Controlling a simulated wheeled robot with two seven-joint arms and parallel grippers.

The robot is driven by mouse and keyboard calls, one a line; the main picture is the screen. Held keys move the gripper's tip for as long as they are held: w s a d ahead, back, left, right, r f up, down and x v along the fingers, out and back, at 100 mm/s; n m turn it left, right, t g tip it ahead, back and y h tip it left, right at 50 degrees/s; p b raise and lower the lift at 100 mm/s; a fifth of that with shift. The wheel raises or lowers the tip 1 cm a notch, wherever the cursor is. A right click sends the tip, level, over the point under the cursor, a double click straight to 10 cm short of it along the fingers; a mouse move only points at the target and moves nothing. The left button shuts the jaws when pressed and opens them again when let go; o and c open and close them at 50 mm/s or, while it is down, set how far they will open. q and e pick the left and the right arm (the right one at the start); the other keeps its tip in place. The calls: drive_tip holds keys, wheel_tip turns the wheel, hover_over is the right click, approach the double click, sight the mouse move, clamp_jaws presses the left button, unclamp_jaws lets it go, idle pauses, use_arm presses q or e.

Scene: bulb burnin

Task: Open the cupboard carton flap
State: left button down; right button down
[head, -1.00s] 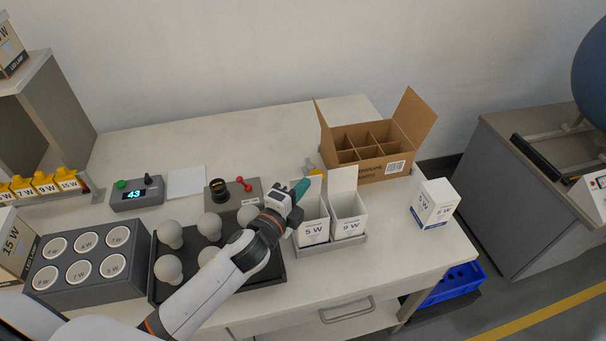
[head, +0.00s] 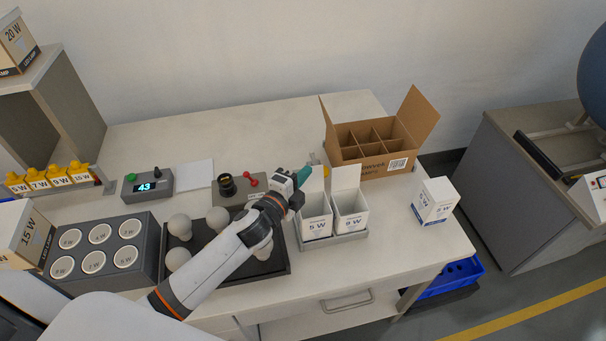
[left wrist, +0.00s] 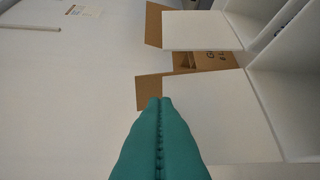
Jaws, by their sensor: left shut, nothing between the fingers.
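A brown carton (head: 372,168) with divided cells stands at the back right of the bench. Its left flap (head: 327,122) and right flap (head: 417,114) stand up and its top is open. Two white cartons, 5 W (head: 317,228) and 9 W (head: 351,222), stand in a grey tray (head: 334,242) with raised white flaps. My left gripper (head: 303,177) is shut and empty, beside the 5 W carton's flap. In the left wrist view its teal fingers (left wrist: 160,105) meet, with white flaps (left wrist: 222,112) and the brown carton (left wrist: 212,60) beyond. My right gripper is out of view.
A closed white carton (head: 435,202) stands at the right. A dark tray of bulbs (head: 275,269) lies under my left arm. A socket block (head: 146,270), a display box (head: 147,187) and a knob box (head: 240,192) are to the left. The bench's back middle is clear.

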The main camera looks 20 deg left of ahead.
use_arm(q)
drive_tip(key=shift+w+a, duration=0.3)
drive_tip(key=shift+w, duration=0.15)
idle(0.4)
idle(0.7)
idle(0.6)
